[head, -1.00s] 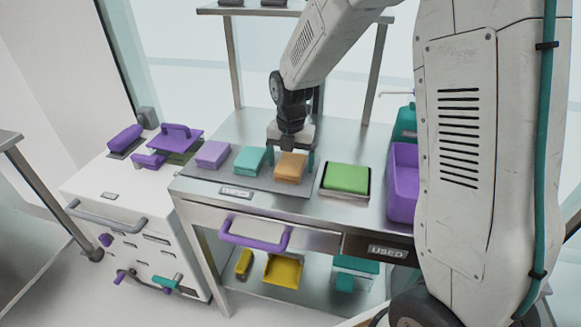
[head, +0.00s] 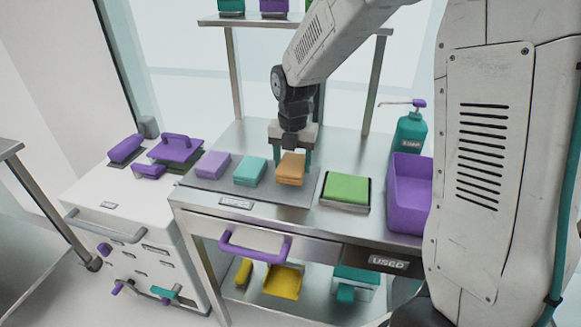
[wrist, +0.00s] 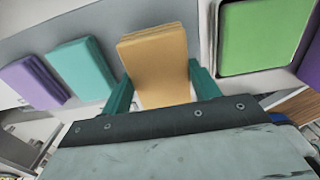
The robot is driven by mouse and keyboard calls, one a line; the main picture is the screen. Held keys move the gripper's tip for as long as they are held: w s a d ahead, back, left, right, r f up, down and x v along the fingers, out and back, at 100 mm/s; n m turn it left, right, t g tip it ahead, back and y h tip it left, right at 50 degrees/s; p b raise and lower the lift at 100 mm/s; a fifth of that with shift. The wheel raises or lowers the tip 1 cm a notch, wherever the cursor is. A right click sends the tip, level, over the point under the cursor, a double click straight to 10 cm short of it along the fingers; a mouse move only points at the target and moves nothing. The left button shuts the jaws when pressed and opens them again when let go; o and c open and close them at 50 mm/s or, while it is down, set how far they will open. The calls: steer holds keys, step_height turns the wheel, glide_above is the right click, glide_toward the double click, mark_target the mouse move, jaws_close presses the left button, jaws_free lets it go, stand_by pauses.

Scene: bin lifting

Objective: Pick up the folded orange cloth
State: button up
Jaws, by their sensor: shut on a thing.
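The folded orange cloth (head: 291,170) is at the right end of a row of cloths on a grey mat (head: 235,188) on the steel table. In the wrist view the folded orange cloth (wrist: 156,65) sits between the two teal fingers. My gripper (head: 292,158) points down and is shut on the cloth, one finger on each side. It also shows in the wrist view (wrist: 160,95). I cannot tell whether the cloth's underside touches the mat.
Teal (head: 250,171) and lilac (head: 213,164) cloths lie left of the orange one. A tray with a green cloth (head: 346,188) is close on its right. Farther right are a purple bin (head: 409,200) and a teal pump bottle (head: 410,133). A shelf stands behind.

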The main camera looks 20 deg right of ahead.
steer(key=s, duration=0.5)
steer(key=s+d+r, duration=0.1)
steer(key=s, duration=0.4)
steer(key=s+d, duration=0.1)
steer(key=s, duration=0.4)
steer(key=shift+d+r, duration=0.15)
steer(key=shift+d, duration=0.05)
